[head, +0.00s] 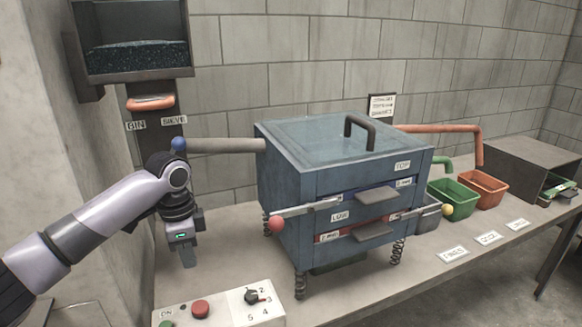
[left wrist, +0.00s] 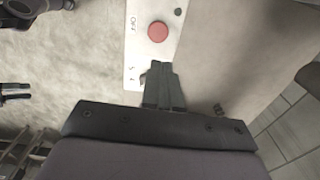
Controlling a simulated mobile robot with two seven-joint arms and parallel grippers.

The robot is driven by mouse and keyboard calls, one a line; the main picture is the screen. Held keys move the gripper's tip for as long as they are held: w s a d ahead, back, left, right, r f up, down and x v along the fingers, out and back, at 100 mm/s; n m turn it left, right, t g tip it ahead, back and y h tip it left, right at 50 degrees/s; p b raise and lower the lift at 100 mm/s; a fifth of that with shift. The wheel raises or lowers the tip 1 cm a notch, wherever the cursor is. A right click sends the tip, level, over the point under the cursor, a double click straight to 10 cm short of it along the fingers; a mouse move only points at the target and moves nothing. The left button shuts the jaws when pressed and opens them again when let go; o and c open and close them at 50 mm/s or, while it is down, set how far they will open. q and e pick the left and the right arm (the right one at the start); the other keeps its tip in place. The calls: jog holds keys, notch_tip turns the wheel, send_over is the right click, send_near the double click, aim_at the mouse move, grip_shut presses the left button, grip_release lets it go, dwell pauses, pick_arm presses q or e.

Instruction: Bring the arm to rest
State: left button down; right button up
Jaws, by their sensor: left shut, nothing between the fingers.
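My left arm comes in from the left in the head view and bends down at the wrist. My left gripper (head: 183,262) points downward in front of the bin post, left of the blue sieve machine (head: 285,195). In the left wrist view its fingers (left wrist: 160,66) are together, with nothing between them. They appear over the edge of the white control panel (left wrist: 137,60), whose red button (left wrist: 158,31) lies just beyond the tips. My right gripper is not in view.
The control panel (head: 225,312) stands front left, with a knob (head: 252,296). A bin with dark grains (head: 140,57) hangs above an orange handle (head: 150,103). Green (head: 450,203) and orange (head: 483,190) tubs and an open grey box (head: 530,165) stand to the right.

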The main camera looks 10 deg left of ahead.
pick_arm(q)
jog(key=s+d+f+n+t+h, duration=0.1)
jog(key=s+d+f+h, duration=0.1)
jog(key=s+d+f, duration=1.15)
jog(key=s+a+n+t+y, duration=0.1)
jog(key=s+a+n, duration=0.3)
jog(key=s, duration=0.4)
jog(key=s+a+n+t+y, duration=0.1)
jog(key=s+a+n, duration=0.35)
jog(key=s, duration=0.45)
jog(key=w+d+f+t+h, duration=0.2)
jog(key=w+d+f+t, duration=0.2)
jog(key=w+f+t, duration=0.3)
jog(key=shift+f, duration=1.1)
